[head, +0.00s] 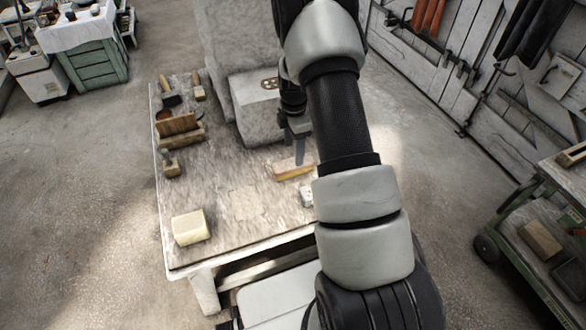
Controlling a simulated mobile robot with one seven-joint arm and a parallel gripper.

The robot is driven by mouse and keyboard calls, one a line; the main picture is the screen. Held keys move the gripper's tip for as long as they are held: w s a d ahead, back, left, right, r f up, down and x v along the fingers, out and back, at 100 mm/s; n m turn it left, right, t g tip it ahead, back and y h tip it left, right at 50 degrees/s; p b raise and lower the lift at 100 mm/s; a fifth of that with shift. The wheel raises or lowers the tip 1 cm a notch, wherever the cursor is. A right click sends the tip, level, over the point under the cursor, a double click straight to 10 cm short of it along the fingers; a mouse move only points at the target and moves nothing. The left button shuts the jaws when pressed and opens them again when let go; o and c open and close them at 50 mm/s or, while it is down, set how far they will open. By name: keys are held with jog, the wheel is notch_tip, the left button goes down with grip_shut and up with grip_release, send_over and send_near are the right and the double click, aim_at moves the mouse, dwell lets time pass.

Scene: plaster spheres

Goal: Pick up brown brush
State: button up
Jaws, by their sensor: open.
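My gripper (299,150) points down over the right part of the worktable (220,225). Its jaws are open and partly hidden by my arm. A small, long brown thing with a yellowish side (293,171), which looks like the brown brush, lies on the table just below and in front of the fingertips. I see no bristles clearly at this size. The fingers are very near it; I cannot tell whether they touch it. Its right end lies close to my arm's outline.
A big grey stone block (257,110) stands behind the gripper. A pale cream block (190,227) sits at the front left. Several wooden tools, among them a wooden piece (178,125), line the left edge. A small whitish object (306,197) lies beside my arm. The table's middle is clear.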

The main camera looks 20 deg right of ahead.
aim_at(293, 162)
notch_tip(293, 162, down, 8)
jog(key=shift+s+a+r+b, duration=0.1)
jog(key=shift+s+b, duration=0.05)
jog(key=shift+b, duration=0.65)
jog(key=c, duration=1.2)
notch_tip(293, 162, up, 10)
jog(key=shift+r+p, duration=0.1)
jog(key=shift+p, duration=0.95)
jog(key=o, duration=0.5)
jog(key=c, duration=0.3)
